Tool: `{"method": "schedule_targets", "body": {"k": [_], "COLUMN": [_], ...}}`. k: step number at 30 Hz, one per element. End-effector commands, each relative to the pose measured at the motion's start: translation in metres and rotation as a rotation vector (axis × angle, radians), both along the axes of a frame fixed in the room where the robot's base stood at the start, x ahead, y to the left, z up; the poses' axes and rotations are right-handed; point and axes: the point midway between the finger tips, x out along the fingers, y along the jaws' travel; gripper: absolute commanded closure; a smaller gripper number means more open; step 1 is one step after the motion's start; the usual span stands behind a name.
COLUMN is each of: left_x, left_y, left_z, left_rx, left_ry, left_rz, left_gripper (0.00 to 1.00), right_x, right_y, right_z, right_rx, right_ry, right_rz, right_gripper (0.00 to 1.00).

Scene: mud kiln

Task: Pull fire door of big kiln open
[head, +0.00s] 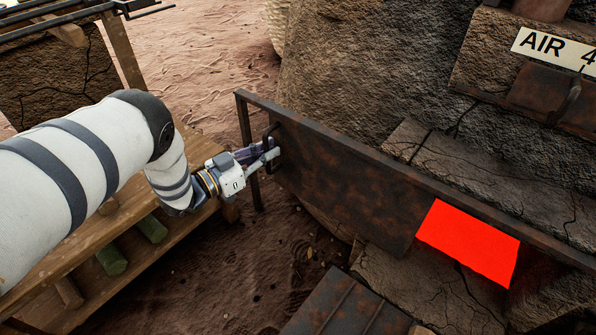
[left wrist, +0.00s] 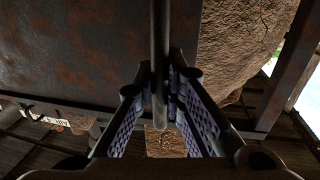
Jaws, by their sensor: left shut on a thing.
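The fire door (head: 340,185) of the big kiln is a rusty dark metal panel in a long metal rail frame. A bright red glowing opening (head: 470,243) shows to the right of the panel, uncovered at least in part. My left gripper (head: 268,155) comes in from the left and is shut on the door handle (head: 267,137), a dark bar near the panel's left edge. In the left wrist view the handle (left wrist: 159,50) is an upright bar between my fingers, with the rusty door (left wrist: 85,45) behind it. My right gripper is in neither view.
The rail's left end has an upright post (head: 245,140). A wooden rack (head: 120,225) stands at left, under and beside my left arm. The kiln's rough wall (head: 345,70) rises behind the door. A dark metal plate (head: 345,305) lies below. A sign reading "AIR 4" (head: 550,45) is at upper right.

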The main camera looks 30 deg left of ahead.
Motion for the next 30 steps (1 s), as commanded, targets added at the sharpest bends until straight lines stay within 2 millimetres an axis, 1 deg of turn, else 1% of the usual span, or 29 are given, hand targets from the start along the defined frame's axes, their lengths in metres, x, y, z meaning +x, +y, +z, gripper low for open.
{"method": "schedule_targets", "body": {"k": [1,3,6,9,15,26,27,30], "left_x": [0.001,0.004,0.008,0.010,0.012,0.012,0.012,0.013], "left_y": [0.014,0.029,0.046,0.058,0.070,0.072,0.072,0.071], "left_z": [-0.006,-0.006,-0.005,-0.004,-0.003,-0.002,-0.002,-0.002], "left_rx": [0.005,0.004,0.004,0.002,0.001,0.001,0.002,0.001], "left_ry": [0.005,0.005,0.006,0.006,0.006,0.006,0.007,0.005], "left_rz": [0.005,0.005,0.004,0.005,0.003,0.003,0.003,0.002], "left_gripper": [1.00,1.00,1.00,1.00,1.00,1.00,0.88,0.69], "right_x": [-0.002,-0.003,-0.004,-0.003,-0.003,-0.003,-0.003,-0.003], "right_y": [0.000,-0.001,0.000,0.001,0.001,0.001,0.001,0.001], "right_z": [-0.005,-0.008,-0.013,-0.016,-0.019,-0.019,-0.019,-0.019], "right_rx": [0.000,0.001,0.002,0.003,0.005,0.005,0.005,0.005], "right_ry": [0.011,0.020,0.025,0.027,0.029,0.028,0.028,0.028], "right_rz": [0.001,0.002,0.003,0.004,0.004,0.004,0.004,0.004], "right_gripper": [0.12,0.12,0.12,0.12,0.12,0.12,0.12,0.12]}}
